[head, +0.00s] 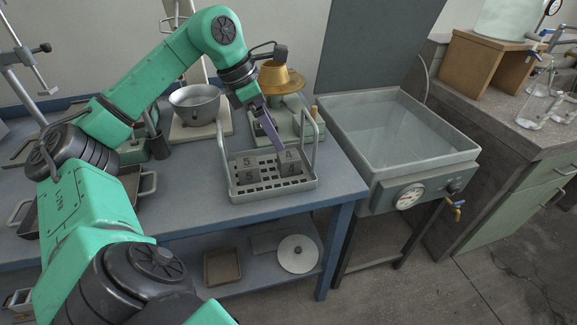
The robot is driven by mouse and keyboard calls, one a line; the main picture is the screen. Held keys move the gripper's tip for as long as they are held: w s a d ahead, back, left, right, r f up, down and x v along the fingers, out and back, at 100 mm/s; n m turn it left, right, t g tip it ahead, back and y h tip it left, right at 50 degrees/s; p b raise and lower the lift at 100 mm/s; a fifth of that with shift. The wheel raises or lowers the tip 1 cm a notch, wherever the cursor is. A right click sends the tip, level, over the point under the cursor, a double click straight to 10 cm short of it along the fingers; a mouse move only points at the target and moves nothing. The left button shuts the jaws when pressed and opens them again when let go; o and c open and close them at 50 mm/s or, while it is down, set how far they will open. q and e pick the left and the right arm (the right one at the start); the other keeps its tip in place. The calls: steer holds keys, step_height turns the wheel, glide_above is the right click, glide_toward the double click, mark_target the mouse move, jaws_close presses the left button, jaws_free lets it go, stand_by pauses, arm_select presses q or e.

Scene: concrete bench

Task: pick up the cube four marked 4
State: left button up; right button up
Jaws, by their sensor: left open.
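The grey cube four (290,168), marked 4 on its top and front, sits in the right part of a light grey slotted rack (270,190) with tall handles at both ends. A similar cube five (247,172), marked 5, sits to its left in the same rack, with a small gap between them. My left gripper (279,147) reaches down from above, its fingertips close to the top of cube four. It is open and holds nothing. I cannot tell whether the fingers touch the cube. My right gripper is out of view.
The rack stands near the front right of the blue bench (190,215). Behind it are a balance with a brass pan (275,75) and a metal pot (196,102). A metal basin (395,135) with a gauge stands to the right. A dark tray (125,185) lies left.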

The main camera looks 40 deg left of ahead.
mark_target(289, 155)
arm_select(q)
steer(key=x, duration=0.9)
steer(key=shift+w+d+f, duration=0.15)
steer(key=shift+w+f, duration=0.05)
steer(key=shift+w, duration=0.05)
jaws_close()
